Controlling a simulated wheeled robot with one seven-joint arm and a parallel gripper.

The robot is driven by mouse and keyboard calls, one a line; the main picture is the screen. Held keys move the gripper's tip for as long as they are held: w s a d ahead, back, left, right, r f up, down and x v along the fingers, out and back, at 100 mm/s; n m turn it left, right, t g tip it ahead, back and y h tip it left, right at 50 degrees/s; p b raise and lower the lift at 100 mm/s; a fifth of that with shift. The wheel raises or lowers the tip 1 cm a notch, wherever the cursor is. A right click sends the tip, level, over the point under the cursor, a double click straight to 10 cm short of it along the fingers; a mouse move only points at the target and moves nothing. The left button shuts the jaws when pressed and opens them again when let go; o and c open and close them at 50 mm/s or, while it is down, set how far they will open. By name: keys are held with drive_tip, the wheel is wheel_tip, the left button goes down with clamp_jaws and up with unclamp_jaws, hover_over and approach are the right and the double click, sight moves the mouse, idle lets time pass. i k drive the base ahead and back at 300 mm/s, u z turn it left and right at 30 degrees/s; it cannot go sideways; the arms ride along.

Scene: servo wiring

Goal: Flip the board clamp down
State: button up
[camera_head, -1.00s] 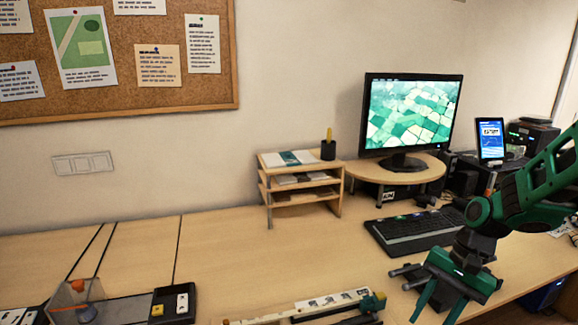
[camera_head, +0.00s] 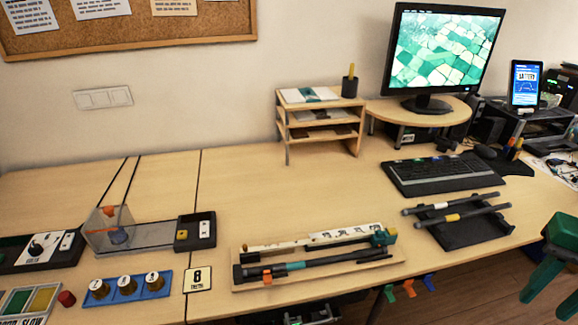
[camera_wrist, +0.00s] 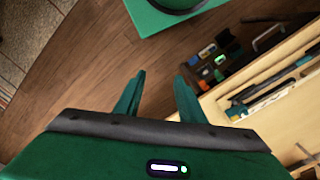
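A wooden board (camera_head: 238,286) lies near the table's front edge in the head view. It carries dark bars, one with a teal band (camera_head: 296,266), a pale labelled strip (camera_head: 340,236) and a green end piece (camera_head: 384,237). Which part is the clamp, and whether it is up or down, I cannot tell. My gripper (camera_head: 546,296) is at the right edge of the head view, out past the table and apart from the board. In the wrist view my gripper (camera_wrist: 159,92) has its two green fingers spread over the floor, with nothing between them.
A black rack with two bars (camera_head: 455,231) stands right of the board, and a keyboard (camera_head: 440,174) lies behind it. A blue tray with several knobs (camera_head: 127,290) is to the left. Coloured clips (camera_head: 409,287) hang at the table edge. The table's middle is clear.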

sight(266, 272)
drive_tip(key=u, duration=0.5)
drive_tip(key=k, duration=1.45)
drive_tip(key=z, duration=0.5)
drive_tip(key=i, duration=1)
drive_tip(key=u, duration=0.1)
